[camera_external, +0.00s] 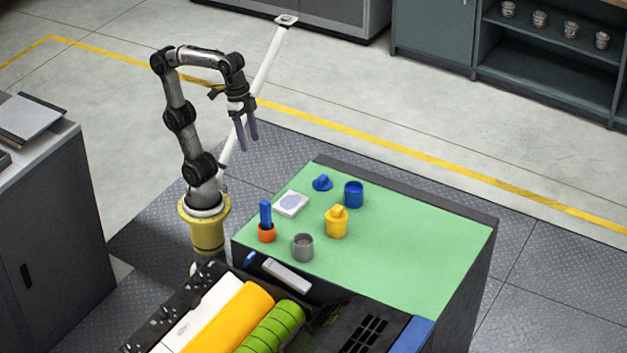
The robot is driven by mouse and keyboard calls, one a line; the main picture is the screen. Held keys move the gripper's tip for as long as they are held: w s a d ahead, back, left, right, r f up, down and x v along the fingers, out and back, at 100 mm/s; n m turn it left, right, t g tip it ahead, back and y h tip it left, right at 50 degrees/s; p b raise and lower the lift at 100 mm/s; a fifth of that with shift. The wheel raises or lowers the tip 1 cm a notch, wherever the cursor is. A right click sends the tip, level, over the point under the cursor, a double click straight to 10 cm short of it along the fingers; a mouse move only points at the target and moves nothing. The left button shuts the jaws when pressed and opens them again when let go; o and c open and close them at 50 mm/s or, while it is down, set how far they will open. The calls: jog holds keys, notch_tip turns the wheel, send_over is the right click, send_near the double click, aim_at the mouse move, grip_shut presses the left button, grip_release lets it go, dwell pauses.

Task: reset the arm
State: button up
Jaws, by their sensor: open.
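My gripper (246,136) hangs pointing down at the end of my raised arm, open and empty. It is up in the air near the back left of the green work table (400,250), apart from everything on it. On the table stand a yellow unit with a yellow top (336,222), a blue cup (353,194), a small blue cap (322,183), a grey cup (303,247), an orange cup with an upright blue piece in it (266,222), and a white square pad with a pale round face (291,204).
A printer-like machine with orange and green rolls (270,328) fills the front edge. A white pole (262,75) rises behind my arm. A grey cabinet (60,215) stands at left. The table's right part is clear.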

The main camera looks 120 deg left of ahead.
jog(key=s+a+f+t, duration=0.1)
jog(key=s+f, duration=0.1)
jog(key=f, duration=0.5)
jog(key=s+a+f+m+t, duration=0.1)
jog(key=s+f+t, duration=0.1)
jog(key=f, duration=0.5)
jog(key=shift+s+a+f, duration=0.3)
jog(key=shift+s+a, duration=0.05)
jog(key=shift+s, duration=0.3)
